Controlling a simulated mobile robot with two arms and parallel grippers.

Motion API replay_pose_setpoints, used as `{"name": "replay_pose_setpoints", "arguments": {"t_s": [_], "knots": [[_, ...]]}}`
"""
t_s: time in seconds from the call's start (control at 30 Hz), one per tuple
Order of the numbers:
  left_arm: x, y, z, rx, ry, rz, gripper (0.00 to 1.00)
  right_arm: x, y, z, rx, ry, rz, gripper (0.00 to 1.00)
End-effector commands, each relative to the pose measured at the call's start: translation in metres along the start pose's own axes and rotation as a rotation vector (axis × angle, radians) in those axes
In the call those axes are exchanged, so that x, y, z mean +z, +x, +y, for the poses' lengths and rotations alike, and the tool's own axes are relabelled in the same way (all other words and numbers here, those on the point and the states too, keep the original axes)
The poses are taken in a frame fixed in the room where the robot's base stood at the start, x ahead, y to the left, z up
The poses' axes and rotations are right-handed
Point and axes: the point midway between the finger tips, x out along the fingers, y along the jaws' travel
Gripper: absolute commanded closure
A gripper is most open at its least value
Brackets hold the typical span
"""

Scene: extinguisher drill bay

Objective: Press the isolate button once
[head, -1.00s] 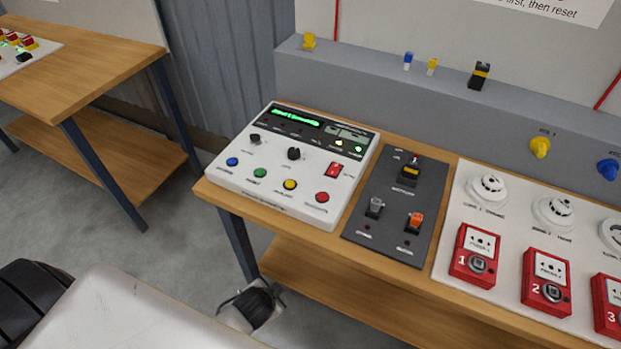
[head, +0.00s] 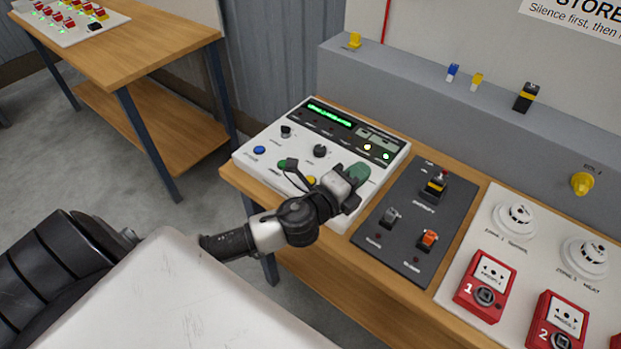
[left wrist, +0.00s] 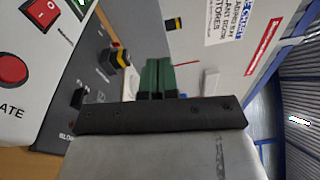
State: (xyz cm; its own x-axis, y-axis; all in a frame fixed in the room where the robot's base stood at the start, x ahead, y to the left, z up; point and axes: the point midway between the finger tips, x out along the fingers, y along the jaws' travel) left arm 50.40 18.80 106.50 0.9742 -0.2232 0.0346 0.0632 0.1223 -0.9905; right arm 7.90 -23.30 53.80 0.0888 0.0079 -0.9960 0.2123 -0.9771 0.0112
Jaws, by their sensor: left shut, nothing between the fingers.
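The white control panel (head: 255,163) stands on the wooden bench. In the left wrist view a round red button (left wrist: 12,70) shows at the left edge, beside a label of which only "ATE" is readable. In the head view my left arm hides that button. My left gripper (head: 358,174) is shut and empty, its green fingers over the panel's right part. The fingers also show in the left wrist view (left wrist: 158,78), to the right of the red button and apart from it in the picture. I cannot tell their height above the panel. My right gripper is not in view.
The panel also has a blue button (head: 259,150), black knobs and a red rocker switch (left wrist: 42,12). A dark switch plate (head: 417,220) lies to its right, then red call points (head: 485,287) and white detectors (head: 515,220). A grey ledge (head: 420,90) runs behind.

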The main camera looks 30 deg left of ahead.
Motion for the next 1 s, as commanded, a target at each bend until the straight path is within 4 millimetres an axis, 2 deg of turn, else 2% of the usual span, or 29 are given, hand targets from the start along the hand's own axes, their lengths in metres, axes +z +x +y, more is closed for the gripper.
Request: {"name": "replay_pose_setpoints", "arguments": {"t_s": [0.03, 0.1, 0.17, 0.27, 0.37, 0.4, 0.5, 0.6, 0.7, 0.83, 1.0], "knots": [[-0.004, 0.009, -0.018, -0.078, 0.188, 0.097, 1.0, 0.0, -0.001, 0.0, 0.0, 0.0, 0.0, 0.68], [-0.012, 0.014, -0.033, -0.164, 0.444, 0.231, 1.0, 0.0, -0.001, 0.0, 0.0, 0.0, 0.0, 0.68], [-0.017, 0.015, -0.038, -0.221, 0.667, 0.34, 1.0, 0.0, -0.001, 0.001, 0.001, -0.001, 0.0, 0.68], [-0.013, 0.013, -0.033, -0.274, 1.045, 0.519, 1.0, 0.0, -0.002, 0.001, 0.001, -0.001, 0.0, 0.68], [0.011, 0.009, -0.016, -0.266, 1.42, 0.687, 1.0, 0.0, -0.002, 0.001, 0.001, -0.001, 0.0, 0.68], [0.025, 0.007, -0.009, -0.245, 1.56, 0.752, 1.0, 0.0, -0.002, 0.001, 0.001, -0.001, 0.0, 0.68], [0.064, 0.001, 0.007, -0.168, 1.834, 0.882, 1.0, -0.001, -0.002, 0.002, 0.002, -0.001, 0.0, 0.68], [0.096, -0.004, 0.015, -0.093, 2.002, 0.967, 1.0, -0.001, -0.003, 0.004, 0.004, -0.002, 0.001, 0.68], [0.117, -0.008, 0.018, -0.038, 2.099, 1.019, 1.0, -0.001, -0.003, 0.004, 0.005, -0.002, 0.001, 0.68], [0.131, -0.01, 0.019, 0.001, 2.158, 1.05, 1.0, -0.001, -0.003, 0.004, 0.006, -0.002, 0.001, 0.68], [0.133, -0.011, 0.02, 0.008, 2.168, 1.058, 1.0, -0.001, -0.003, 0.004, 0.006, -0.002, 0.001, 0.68]]}}
